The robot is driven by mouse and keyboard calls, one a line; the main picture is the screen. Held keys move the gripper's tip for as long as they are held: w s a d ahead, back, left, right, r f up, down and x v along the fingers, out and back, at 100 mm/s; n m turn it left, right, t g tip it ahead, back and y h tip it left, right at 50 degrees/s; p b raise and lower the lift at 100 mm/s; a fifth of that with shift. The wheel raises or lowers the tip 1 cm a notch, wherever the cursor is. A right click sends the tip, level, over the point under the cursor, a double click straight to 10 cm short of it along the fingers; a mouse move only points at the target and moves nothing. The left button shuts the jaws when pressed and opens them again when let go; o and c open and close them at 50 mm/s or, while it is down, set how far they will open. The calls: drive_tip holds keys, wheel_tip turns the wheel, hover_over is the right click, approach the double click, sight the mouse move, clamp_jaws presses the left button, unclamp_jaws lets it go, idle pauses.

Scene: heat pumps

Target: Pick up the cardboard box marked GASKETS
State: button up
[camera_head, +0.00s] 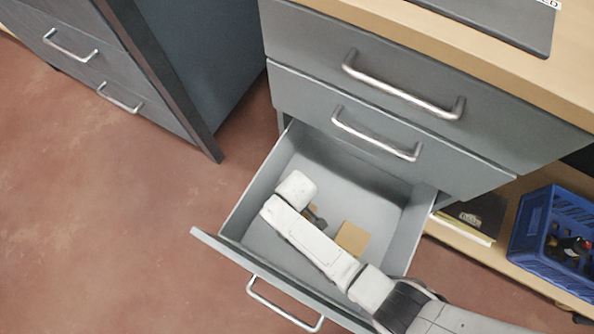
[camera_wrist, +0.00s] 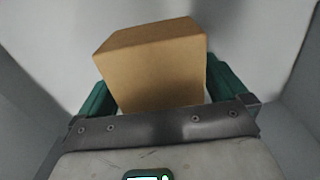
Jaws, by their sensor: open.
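A plain brown cardboard box (camera_wrist: 155,65) lies in the open bottom drawer, between the two green fingers of my gripper (camera_wrist: 160,95) in the wrist view. No GASKETS marking can be read on the sides that show. In the head view the box (camera_head: 352,239) is partly hidden behind my arm, which reaches down into the drawer. My gripper is open, with a finger on each side of the box; whether the fingers touch it I cannot tell. The box's lower part is hidden by the gripper's base.
The pulled-out drawer (camera_head: 270,240) has grey walls close around my gripper. Two shut drawers with metal handles sit above it. At the right, a low shelf holds a blue crate (camera_head: 545,262) and a dark book or box (camera_head: 478,215). The reddish floor at the left is clear.

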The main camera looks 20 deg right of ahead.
drive_tip(key=c, duration=1)
drive_tip(key=shift+o, duration=0.2)
drive_tip(key=shift+r, duration=0.1)
